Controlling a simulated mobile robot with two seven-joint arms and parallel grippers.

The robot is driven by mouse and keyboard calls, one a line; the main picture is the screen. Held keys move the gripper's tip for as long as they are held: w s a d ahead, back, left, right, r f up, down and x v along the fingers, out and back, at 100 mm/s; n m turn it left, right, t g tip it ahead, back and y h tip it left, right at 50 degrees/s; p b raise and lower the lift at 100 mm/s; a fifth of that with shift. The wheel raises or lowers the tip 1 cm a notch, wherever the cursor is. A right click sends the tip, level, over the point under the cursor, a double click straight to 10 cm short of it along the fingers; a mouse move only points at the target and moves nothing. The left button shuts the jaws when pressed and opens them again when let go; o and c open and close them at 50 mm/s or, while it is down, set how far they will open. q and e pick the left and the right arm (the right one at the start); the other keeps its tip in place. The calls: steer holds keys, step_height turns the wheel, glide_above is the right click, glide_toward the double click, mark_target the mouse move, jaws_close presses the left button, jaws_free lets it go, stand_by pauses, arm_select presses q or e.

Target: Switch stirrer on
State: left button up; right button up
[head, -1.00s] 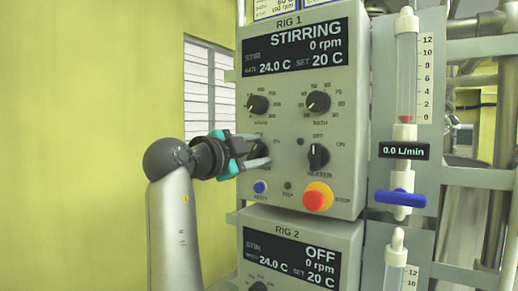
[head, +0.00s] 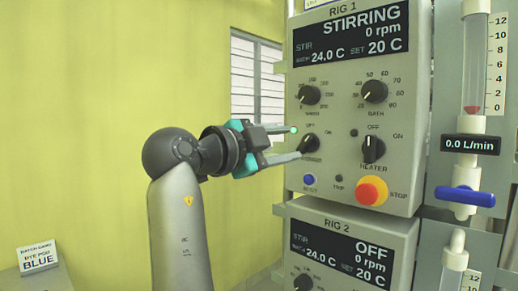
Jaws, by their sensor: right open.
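The RIG 1 control box (head: 418,120) hangs at the right of the head view. Its display (head: 350,36) reads STIRRING, 0 rpm, bath 24.0 C, set 20 C. The black stirrer knob (head: 310,144) is at the lower left of the panel, turned at a slant. My right gripper (head: 297,143) is open and empty, its two fingertips at the left of this knob, one higher and one lower. The lower finger partly covers the print under the knob. Whether a fingertip touches the knob cannot be told. My left gripper is not in view.
On the panel are a speed knob (head: 309,94), a bath knob (head: 374,91), a heater knob (head: 373,149), a blue reset button (head: 309,180) and a red stop button (head: 370,191). RIG 2 (head: 345,225) is below, reading OFF. A flowmeter with blue valve (head: 465,196) stands right.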

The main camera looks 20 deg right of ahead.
steer(key=v, duration=0.7)
steer(key=shift+o, duration=0.4)
steer(key=shift+a, duration=0.1)
